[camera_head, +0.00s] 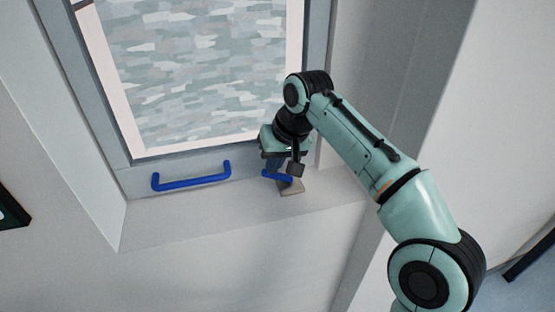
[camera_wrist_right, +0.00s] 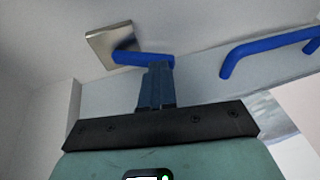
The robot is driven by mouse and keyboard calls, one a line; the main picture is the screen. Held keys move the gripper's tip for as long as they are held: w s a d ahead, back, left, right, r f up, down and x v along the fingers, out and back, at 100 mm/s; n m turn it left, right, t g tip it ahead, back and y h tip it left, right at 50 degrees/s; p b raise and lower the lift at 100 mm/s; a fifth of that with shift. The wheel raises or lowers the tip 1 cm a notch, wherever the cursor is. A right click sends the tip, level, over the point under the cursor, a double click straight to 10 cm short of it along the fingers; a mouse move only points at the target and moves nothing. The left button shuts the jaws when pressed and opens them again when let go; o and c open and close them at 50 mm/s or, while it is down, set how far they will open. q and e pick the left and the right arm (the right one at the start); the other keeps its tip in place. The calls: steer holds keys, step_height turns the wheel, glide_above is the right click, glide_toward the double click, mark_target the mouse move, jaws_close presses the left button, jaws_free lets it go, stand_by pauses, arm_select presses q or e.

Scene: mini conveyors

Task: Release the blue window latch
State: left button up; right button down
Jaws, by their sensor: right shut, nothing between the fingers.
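The blue window latch (camera_head: 277,176) is a short bar on a square metal plate (camera_head: 291,187), at the lower right of the window frame. In the right wrist view the latch (camera_wrist_right: 140,58) runs sideways from its metal plate (camera_wrist_right: 100,45). My right gripper (camera_head: 273,164) is shut with nothing held. In the wrist view its fingertips (camera_wrist_right: 156,72) meet the latch's free end in the picture; I cannot tell whether they touch it. My left gripper is not in view.
A longer blue bar handle (camera_head: 192,178) is fixed on the lower window frame, left of the latch; it also shows in the wrist view (camera_wrist_right: 265,48). The window pane (camera_head: 190,70) is above. The sill (camera_head: 180,222) is bare, with recess walls at both sides.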

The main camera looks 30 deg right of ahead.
steer(key=shift+a+f, duration=0.15)
steer(key=shift+f, duration=0.25)
steer(key=shift+s+d+r, duration=0.1)
steer(key=shift+d+r, duration=0.2)
steer(key=shift+d, duration=0.25)
steer(key=shift+d+r+p, duration=0.15)
steer(key=shift+r+p, duration=0.1)
steer(key=shift+p, duration=0.15)
step_height(320, 180, up, 2)
steer(key=p, duration=0.2)
step_height(320, 180, up, 4)
glide_above(288, 178)
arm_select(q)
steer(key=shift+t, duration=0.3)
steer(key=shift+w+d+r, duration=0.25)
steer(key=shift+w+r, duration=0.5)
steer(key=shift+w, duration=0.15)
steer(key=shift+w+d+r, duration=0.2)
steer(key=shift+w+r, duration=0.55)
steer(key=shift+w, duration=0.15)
arm_select(e)
steer(key=s+a+v, duration=0.1)
steer(key=v, duration=0.6)
